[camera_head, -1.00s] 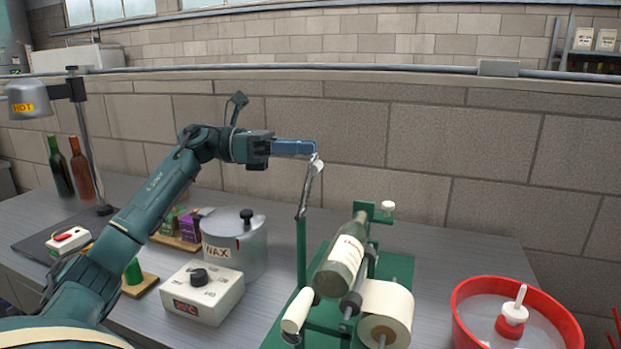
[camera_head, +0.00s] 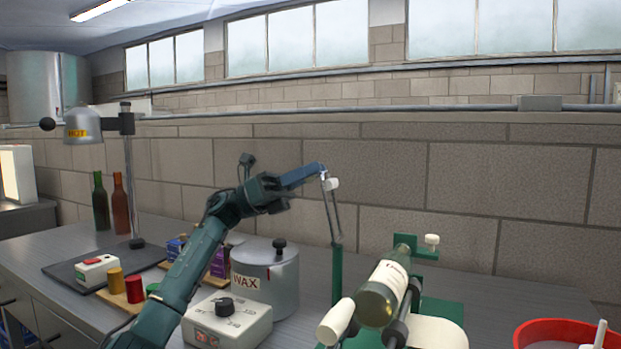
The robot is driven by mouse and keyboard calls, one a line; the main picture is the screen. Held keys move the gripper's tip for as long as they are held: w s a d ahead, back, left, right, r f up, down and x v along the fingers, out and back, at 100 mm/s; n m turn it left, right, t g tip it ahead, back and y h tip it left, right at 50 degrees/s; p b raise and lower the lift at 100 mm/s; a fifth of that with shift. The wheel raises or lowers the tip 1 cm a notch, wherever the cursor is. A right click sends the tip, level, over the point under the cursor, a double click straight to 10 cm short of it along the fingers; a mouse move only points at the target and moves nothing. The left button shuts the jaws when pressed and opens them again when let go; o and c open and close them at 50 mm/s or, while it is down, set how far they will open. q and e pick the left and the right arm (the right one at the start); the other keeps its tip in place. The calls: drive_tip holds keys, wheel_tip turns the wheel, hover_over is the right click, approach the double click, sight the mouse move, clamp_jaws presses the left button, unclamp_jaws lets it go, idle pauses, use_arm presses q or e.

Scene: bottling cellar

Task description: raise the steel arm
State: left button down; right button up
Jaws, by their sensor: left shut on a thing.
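The steel arm (camera_head: 334,212) is thin and rises from the top of a green post (camera_head: 337,272) on the green bottle stand. It stands steep, leaning slightly left, with a white knob (camera_head: 332,184) at its upper end. My left gripper (camera_head: 323,173), with blue fingers, is shut on the steel arm's upper end at the knob. The fingers hide part of that end. A green bottle with a white label (camera_head: 388,285) lies tilted on the stand below and to the right. My right gripper is not in view.
A wax pot (camera_head: 265,280) and a white control box (camera_head: 228,322) stand left of the post. A lamp marked HOT (camera_head: 83,124), two bottles and a red tub (camera_head: 566,333) are farther out. The block wall is close behind.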

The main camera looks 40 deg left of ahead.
use_arm(q)
drive_tip(key=shift+w+d+f, duration=0.1)
drive_tip(key=shift+d+f, duration=0.05)
drive_tip(key=shift+f, duration=0.2)
drive_tip(key=c, duration=1.4)
unclamp_jaws()
drive_tip(key=shift+o, duration=1)
drive_tip(key=shift+r, duration=0.1)
drive_tip(key=b+v, duration=0.2)
drive_tip(key=v, duration=1.1)
drive_tip(key=shift+a, duration=0.2)
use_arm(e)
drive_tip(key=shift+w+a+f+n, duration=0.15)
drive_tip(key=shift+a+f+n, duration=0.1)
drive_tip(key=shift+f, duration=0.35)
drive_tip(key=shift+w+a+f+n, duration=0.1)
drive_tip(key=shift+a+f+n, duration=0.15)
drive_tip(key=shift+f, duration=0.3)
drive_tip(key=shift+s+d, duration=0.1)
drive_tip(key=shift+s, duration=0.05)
